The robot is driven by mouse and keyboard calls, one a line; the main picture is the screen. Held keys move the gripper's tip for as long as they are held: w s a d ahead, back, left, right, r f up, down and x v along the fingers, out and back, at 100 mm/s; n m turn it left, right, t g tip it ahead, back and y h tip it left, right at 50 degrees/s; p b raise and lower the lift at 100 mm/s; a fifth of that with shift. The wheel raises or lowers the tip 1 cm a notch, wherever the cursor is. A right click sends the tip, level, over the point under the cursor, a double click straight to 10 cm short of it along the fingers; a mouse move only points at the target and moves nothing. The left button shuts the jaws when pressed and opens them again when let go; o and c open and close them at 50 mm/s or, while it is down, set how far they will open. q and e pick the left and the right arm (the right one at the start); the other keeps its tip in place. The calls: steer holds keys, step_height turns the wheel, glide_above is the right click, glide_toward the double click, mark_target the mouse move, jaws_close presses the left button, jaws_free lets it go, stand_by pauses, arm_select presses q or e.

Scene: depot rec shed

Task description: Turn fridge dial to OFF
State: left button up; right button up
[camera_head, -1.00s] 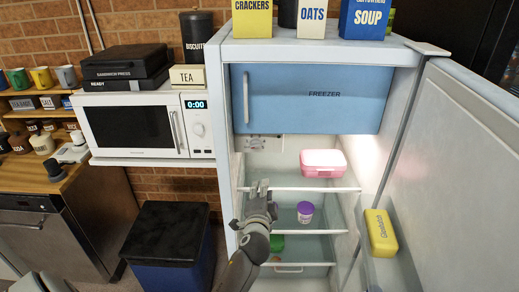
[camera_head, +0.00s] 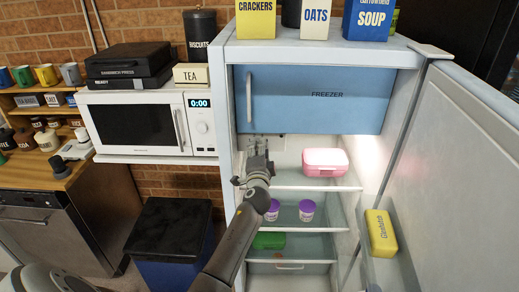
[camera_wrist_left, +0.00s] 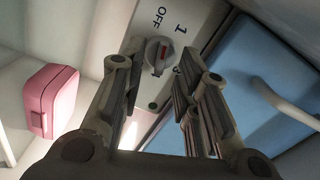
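The fridge dial (camera_wrist_left: 157,56) is a grey knob with a red mark, on a pale panel beside the blue freezer door. The wrist view shows the labels OFF (camera_wrist_left: 160,17) and 1 (camera_wrist_left: 181,30) by it; I cannot tell exactly which label the mark points to. My left gripper (camera_wrist_left: 162,76) is open, its fingers apart on either side of the dial's outline in that view; no contact is clear. In the head view the left gripper (camera_head: 257,160) is inside the fridge (camera_head: 229,95), below the freezer door, and largely hides the dial. My right gripper is not in view.
The freezer door (camera_head: 315,100) is shut just above the gripper. The fridge door (camera_head: 450,170) stands open at right. A pink box (camera_head: 325,162) sits on the upper shelf; purple-lidded tubs (camera_head: 306,210) are lower. A microwave (camera_head: 150,122) stands at left.

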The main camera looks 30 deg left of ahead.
arm_select(q)
steer(key=shift+w+a, duration=0.2)
steer(key=shift+w, duration=0.1)
jaws_close()
steer(key=n+b, duration=0.3)
steer(key=n, duration=0.1)
stand_by(0.3)
jaws_free()
steer(key=shift+r, duration=0.1)
